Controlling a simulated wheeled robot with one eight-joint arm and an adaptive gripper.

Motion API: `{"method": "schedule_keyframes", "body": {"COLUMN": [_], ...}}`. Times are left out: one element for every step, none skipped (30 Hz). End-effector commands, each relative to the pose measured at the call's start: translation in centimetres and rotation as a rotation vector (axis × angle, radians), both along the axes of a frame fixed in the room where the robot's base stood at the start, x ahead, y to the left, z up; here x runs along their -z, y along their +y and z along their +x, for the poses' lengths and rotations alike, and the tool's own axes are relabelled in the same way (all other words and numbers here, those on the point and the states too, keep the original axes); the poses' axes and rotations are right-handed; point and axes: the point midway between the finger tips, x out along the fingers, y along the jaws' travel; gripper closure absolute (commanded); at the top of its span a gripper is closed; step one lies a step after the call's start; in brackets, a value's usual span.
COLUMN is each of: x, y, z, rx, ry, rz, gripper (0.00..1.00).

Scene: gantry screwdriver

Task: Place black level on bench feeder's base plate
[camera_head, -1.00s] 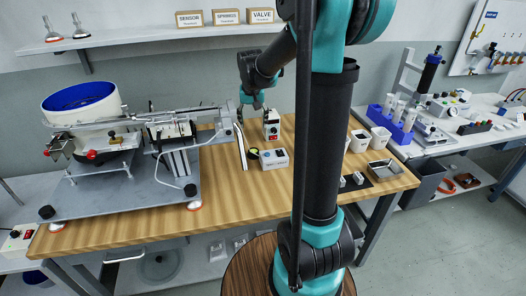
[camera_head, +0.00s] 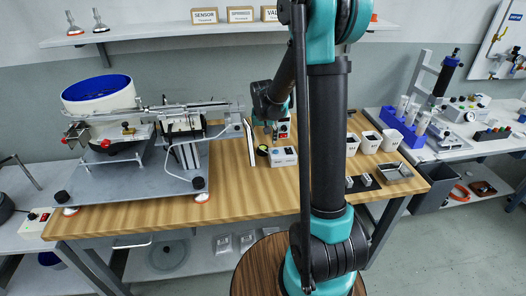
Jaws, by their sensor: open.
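The bench feeder has a white bowl with a blue inside (camera_head: 97,92) and stands on the left of the wooden bench. Its grey base plate (camera_head: 125,192) lies flat under it, with bare surface at the front. My gripper (camera_head: 274,133) is open over the middle of the bench, small and partly hidden behind my arm. I cannot make out the black level for certain. A narrow upright piece with a dark edge (camera_head: 250,143) stands right of the feeder, but I cannot tell whether it is the level.
White bins (camera_head: 371,142), a metal tray (camera_head: 395,173) and a black mat (camera_head: 350,186) are on the right. The bench front is clear.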

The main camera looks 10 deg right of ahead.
Motion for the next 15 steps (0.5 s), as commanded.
{"method": "schedule_keyframes", "body": {"x": [0.2,0.3,0.6,0.8,1.2,1.7,2.0,2.5,3.0,3.3,3.7,4.1,4.4,4.6,4.8], "y": [0.0,0.0,0.0,0.0,0.0,0.0,0.0,0.0,0.0,0.0,0.0,0.0,0.0,-0.1,-0.1], "z": [0.0,0.1,0.2,0.3,0.4,0.5,0.6,0.8,0.9,1.0,1.1,1.2,1.3,1.3,1.4], "rx": [0.0,0.0,0.0,0.0,0.0,0.0,0.0,0.0,0.0,0.0,0.0,0.0,0.0,0.0,0.0], "ry": [0.0,0.0,0.0,0.0,0.0,0.0,0.0,0.0,0.0,0.0,0.0,0.0,0.0,0.0,0.0], "rz": [0.0,0.0,0.0,0.0,0.0,0.0,0.0,0.0,0.0,0.0,0.0,0.0,0.0,0.0,0.0], "gripper": [0.35,0.35,0.35,0.35,0.35,0.35,0.35,0.35,0.35,0.35,0.35,0.35,0.35,0.35,0.35]}}
